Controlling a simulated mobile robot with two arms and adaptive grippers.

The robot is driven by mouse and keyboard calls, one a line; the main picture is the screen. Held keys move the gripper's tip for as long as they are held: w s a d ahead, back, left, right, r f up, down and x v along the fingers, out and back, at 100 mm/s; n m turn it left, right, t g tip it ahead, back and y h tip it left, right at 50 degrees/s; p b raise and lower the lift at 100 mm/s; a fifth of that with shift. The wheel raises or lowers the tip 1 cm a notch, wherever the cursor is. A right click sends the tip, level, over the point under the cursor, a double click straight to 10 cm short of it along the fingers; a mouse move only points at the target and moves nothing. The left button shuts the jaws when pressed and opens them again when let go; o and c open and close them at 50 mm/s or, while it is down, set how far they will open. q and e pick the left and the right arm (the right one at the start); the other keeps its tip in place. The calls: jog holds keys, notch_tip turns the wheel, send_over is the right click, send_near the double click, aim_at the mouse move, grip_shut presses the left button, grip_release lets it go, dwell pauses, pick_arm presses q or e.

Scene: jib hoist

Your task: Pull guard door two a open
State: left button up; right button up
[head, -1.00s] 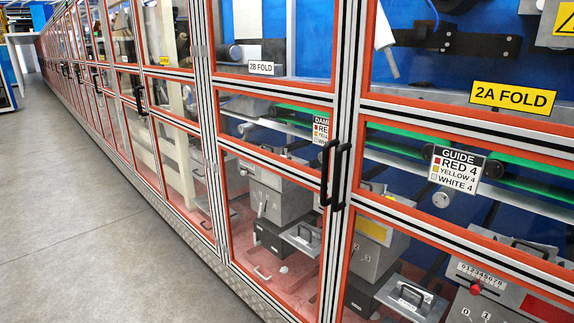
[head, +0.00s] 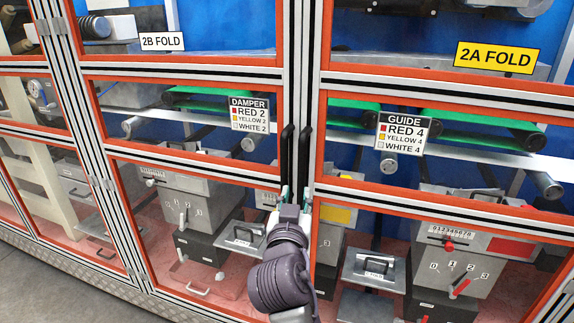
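Guard door two a (head: 440,82) is the orange-framed glass door on the right, with the yellow "2A FOLD" sign (head: 497,57). It looks closed. Its black upright handle (head: 303,155) is on its left edge, close beside the like handle (head: 287,155) of door 2B. My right gripper (head: 295,193) comes up from below at the lower ends of the two handles. Its fingertips are apart, one to each side. Whether they touch a handle I cannot tell. My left gripper is not in view.
Door 2B, with a white "2B FOLD" sign (head: 162,41), stands closed to the left. Behind the glass are a "DAMPER" card (head: 249,114), a "GUIDE" card (head: 401,132), green belts and grey boxes. A strip of grey floor (head: 35,285) shows at lower left.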

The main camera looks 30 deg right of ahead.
aim_at(302, 169)
jog(key=p+x, duration=0.3)
jog(key=x, duration=0.8)
jog(key=shift+d, duration=0.25)
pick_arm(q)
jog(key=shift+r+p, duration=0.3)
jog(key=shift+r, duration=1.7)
pick_arm(e)
jog(key=shift+w+d+f, duration=0.1)
jog(key=shift+w+d, duration=0.3)
jog(key=shift+w, duration=0.1)
grip_shut()
